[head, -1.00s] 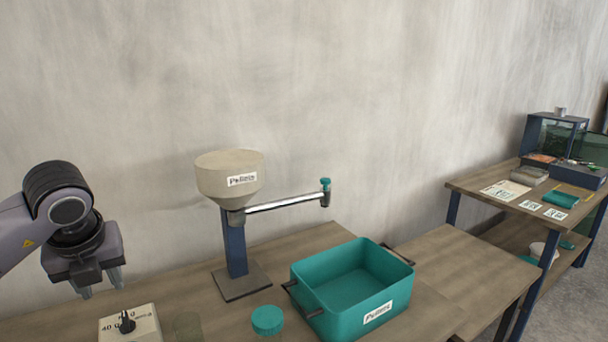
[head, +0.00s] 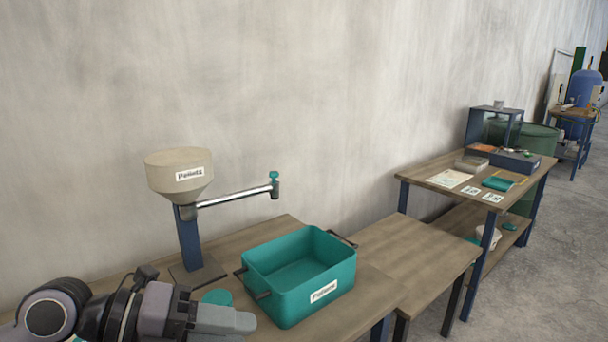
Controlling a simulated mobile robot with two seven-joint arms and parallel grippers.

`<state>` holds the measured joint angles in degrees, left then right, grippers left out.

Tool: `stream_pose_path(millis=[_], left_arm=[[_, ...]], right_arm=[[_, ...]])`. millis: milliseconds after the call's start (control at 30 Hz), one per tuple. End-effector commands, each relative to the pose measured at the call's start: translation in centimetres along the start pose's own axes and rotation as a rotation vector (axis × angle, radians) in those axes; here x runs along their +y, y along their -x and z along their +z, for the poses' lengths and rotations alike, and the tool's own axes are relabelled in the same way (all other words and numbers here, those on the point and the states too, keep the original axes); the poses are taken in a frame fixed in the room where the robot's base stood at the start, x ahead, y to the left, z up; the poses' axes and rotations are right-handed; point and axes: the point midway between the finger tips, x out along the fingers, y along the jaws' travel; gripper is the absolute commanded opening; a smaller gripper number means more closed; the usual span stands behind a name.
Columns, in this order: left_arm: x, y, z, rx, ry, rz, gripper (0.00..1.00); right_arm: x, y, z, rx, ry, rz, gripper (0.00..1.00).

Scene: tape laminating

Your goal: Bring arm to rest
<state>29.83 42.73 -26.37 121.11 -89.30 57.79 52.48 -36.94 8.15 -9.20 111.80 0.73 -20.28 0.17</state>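My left arm comes in at the bottom left of the head view, and my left gripper (head: 228,320) points right above the near edge of the table. Its fingers are seen side-on and overlap, so I cannot tell whether it is open or shut. Nothing is seen held in it. A teal round lid (head: 217,297) is partly hidden just behind the gripper. My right gripper is not in view.
A teal Pellets bin (head: 325,293) stands on the wooden table (head: 285,228), right of the gripper. The Pellets hopper (head: 180,172) with its metal arm stands behind. A second table (head: 437,170) with cards and boxes is at the right.

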Motion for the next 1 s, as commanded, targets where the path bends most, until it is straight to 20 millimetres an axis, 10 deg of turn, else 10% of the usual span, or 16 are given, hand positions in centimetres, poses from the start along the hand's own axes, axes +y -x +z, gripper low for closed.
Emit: stream_pose_path(millis=[233, 467, 767, 1000], left_arm=[[-7.0, 0.6, -0.7, -0.102, 0.190, -0.572, 0.38], [-7.6, 4.9, 2.9, -0.376, 0.500, -0.948, 0.38], [2.6, 9.5, 6.3, -0.875, 1.062, -1.093, 0.38], [15.1, 9.8, 2.2, -1.257, 1.576, -0.861, 0.38]], right_arm=[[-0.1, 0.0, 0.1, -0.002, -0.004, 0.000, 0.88], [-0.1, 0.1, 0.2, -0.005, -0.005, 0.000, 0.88], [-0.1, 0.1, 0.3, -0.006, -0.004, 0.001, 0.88], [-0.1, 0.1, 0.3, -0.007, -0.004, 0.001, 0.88]])
